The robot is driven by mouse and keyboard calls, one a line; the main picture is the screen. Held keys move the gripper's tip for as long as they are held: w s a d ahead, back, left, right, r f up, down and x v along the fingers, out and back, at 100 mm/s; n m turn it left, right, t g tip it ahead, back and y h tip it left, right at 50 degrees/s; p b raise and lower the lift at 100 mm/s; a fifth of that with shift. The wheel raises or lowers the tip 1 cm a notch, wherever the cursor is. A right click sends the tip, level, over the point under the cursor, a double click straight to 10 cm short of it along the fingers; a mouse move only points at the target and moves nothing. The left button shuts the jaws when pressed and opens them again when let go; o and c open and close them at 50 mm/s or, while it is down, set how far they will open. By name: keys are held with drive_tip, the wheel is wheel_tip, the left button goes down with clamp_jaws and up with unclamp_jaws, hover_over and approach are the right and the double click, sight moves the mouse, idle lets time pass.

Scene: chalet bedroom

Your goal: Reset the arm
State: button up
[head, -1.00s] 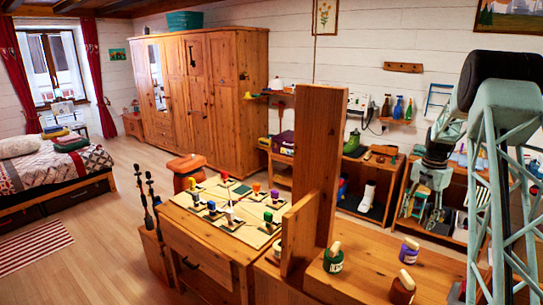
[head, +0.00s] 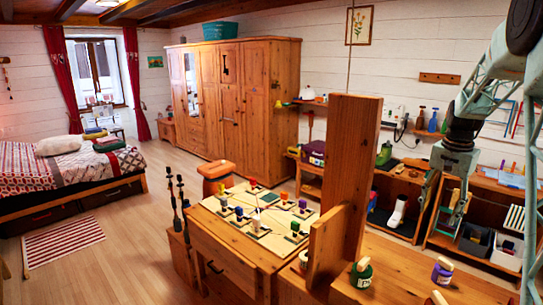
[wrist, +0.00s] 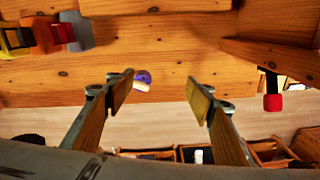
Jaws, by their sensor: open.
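My arm comes down at the right of the head view. My gripper (head: 447,200) hangs from it, pointing down, over the right side of the bench as seen in the picture. In the wrist view my gripper (wrist: 162,92) has its two fingers well apart, with nothing held between them. A small purple-topped jar (wrist: 142,78) shows beyond the left fingertip, apart from it.
A wooden bench with an upright post (head: 352,170) stands in front. A board (head: 262,243) holds several coloured pieces. Open floor (head: 125,225) lies at left.

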drive_tip(key=s+a+r+n+t+b, duration=0.1)
drive_tip(key=s+a+r+n, duration=0.2)
drive_tip(key=s+a+r, duration=0.65)
drive_tip(key=s+a+r+n+t+b, duration=0.1)
drive_tip(key=s+a+r+n, duration=0.1)
drive_tip(key=s+a+r, duration=0.8)
drive_tip(key=s+a+f+n, duration=0.2)
drive_tip(key=s+a, duration=0.4)
drive_tip(key=s, duration=0.4)
drive_tip(key=s+a+f+n+b, duration=0.1)
drive_tip(key=s+a+f+n, duration=0.1)
drive_tip(key=s+a, duration=0.4)
drive_tip(key=s+a+f+n+t, duration=0.1)
drive_tip(key=s+a, duration=0.5)
drive_tip(key=s, duration=0.9)
drive_tip(key=shift+f+n+b, duration=0.35)
drive_tip(key=shift+f+n, duration=0.15)
drive_tip(key=shift+f, duration=0.35)
drive_tip(key=shift+a, duration=0.1)
